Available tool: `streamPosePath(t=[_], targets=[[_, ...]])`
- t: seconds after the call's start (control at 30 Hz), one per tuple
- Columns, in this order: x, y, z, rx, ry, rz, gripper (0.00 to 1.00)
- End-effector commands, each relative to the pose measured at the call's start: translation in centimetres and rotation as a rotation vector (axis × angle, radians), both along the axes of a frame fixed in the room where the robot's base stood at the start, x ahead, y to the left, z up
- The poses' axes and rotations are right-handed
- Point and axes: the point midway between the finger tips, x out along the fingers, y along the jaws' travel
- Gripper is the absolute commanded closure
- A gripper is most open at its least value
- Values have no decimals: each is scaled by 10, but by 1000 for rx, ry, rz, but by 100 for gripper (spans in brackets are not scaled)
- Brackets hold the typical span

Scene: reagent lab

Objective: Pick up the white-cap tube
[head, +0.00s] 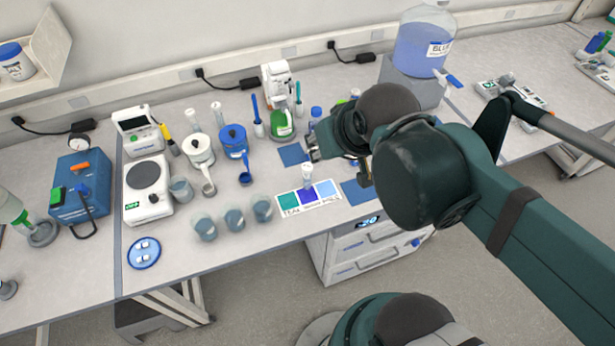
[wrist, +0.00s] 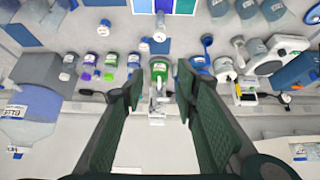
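A small clear tube with a white cap (head: 307,171) stands upright on the colour card (head: 290,201) near the front of the bench. In the wrist view a pale-capped tube (wrist: 160,27) shows on the card, beyond my fingertips. My gripper (head: 313,149) hangs over the bench just behind the tube, apart from it. In the wrist view my gripper (wrist: 157,82) has its two dark green fingers spread, with nothing held between them. A green-filled flask (wrist: 158,71) appears in the gap between the fingers, farther off.
Blue-grey beakers (head: 234,219) stand left of the card. Behind are a white pot (head: 200,152), a blue pot (head: 233,140) and a green flask (head: 282,124). A large blue carboy (head: 422,45) stands at back right.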

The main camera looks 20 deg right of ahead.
Motion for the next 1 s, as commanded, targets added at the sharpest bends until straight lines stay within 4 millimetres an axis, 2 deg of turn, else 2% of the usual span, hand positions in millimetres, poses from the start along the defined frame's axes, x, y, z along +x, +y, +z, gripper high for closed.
streamPosePath(t=[0.57,1.0], targets=[[3,0,-2,-15,10,20,65],[28,-1,-21,-139,106,214,65]])
